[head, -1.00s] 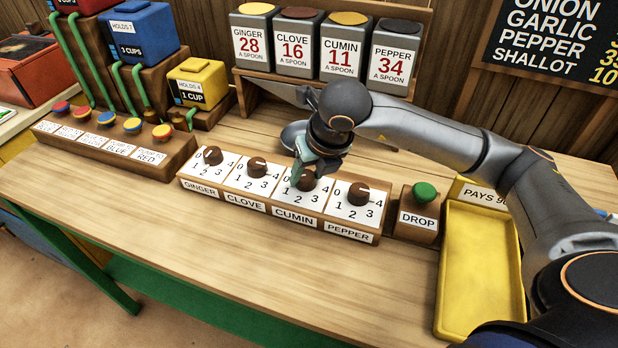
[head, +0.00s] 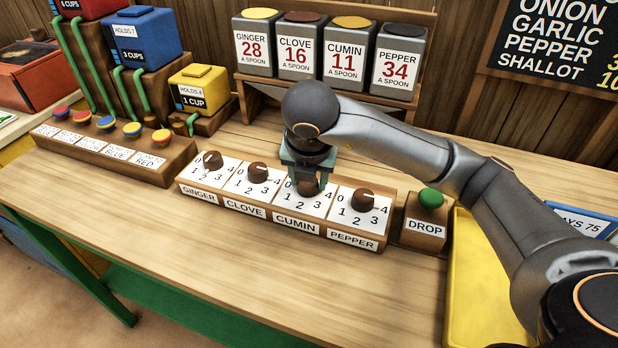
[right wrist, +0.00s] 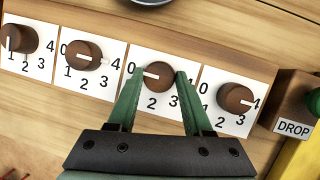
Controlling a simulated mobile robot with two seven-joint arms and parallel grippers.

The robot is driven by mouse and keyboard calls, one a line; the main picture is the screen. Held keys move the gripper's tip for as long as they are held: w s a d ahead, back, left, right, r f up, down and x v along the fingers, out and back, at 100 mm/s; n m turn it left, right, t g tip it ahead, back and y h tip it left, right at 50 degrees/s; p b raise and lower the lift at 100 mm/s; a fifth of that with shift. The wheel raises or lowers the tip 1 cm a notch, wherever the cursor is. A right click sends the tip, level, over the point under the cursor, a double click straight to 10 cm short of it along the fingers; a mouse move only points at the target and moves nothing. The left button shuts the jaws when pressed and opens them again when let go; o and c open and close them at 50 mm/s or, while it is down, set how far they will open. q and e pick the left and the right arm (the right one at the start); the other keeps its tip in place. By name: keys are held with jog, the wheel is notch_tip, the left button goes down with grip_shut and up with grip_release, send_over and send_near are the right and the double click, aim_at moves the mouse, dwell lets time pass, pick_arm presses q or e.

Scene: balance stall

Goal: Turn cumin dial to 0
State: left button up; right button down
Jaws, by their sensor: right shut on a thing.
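The cumin dial (head: 309,189) is a brown knob on a white plate marked 0 to 4, third in the row. My right gripper (head: 306,180) is over it from above, its green fingers shut on the knob's two sides. In the right wrist view the cumin knob (right wrist: 160,78) sits between my right gripper's fingertips (right wrist: 158,84). Its white mark points left, toward the 0. My left gripper is not in view.
The ginger dial (head: 212,160) and clove dial (head: 257,173) stand left of cumin, and the pepper dial (head: 362,199) close on its right. A green DROP button (head: 431,198) and yellow tray (head: 461,270) lie further right. Table in front is clear.

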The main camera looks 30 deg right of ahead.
dwell(0.3)
jog(key=c, duration=0.7)
grip_release()
jog(key=shift+f, duration=0.1)
jog(key=o, duration=0.4)
